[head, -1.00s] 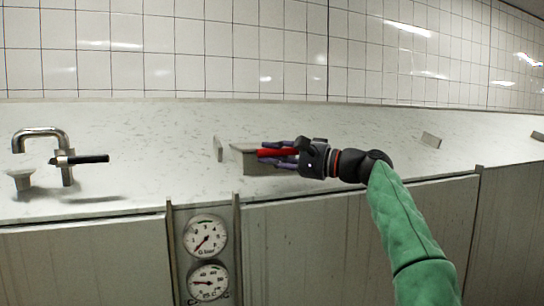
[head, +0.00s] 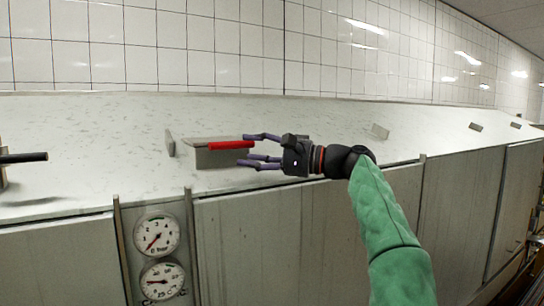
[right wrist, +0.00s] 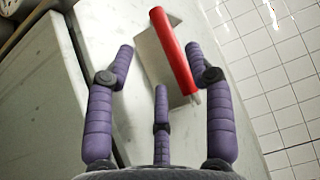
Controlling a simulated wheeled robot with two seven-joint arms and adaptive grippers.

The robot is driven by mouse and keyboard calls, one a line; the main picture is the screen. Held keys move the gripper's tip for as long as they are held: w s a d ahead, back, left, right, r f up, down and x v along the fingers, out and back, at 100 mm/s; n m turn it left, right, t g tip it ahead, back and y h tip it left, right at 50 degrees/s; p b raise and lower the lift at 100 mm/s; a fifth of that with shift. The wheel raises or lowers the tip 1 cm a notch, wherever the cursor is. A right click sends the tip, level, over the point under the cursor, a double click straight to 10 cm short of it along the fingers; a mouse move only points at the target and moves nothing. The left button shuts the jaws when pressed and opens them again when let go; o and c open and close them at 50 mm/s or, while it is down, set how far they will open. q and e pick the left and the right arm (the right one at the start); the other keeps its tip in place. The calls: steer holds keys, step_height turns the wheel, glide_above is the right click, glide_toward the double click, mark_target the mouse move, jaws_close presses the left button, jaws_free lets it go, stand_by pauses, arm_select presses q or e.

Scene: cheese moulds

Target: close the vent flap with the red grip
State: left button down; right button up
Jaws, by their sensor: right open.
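The vent flap (head: 222,159) is a grey metal piece on the pale sloping counter, left of my right gripper. Its red grip (head: 230,145) is a bar along its upper edge. My right gripper (head: 246,150) is open, with its spread purple fingertips around the grip's right end. In the right wrist view, the red grip (right wrist: 173,50) lies near the right-hand finger, and the grey flap plate (right wrist: 152,62) shows beside it. No finger is clearly closed on the grip. I cannot tell the flap's exact angle. My left gripper is not in view.
A small upright plate (head: 170,143) stands just left of the flap. A black handle (head: 24,158) is at the far left. Two gauges (head: 157,234) sit below the counter front. The tiled wall (head: 230,45) rises behind. Small grey pieces (head: 380,131) lie farther right.

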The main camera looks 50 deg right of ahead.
steer(key=shift+v, duration=2.5)
steer(key=shift+f, duration=0.1)
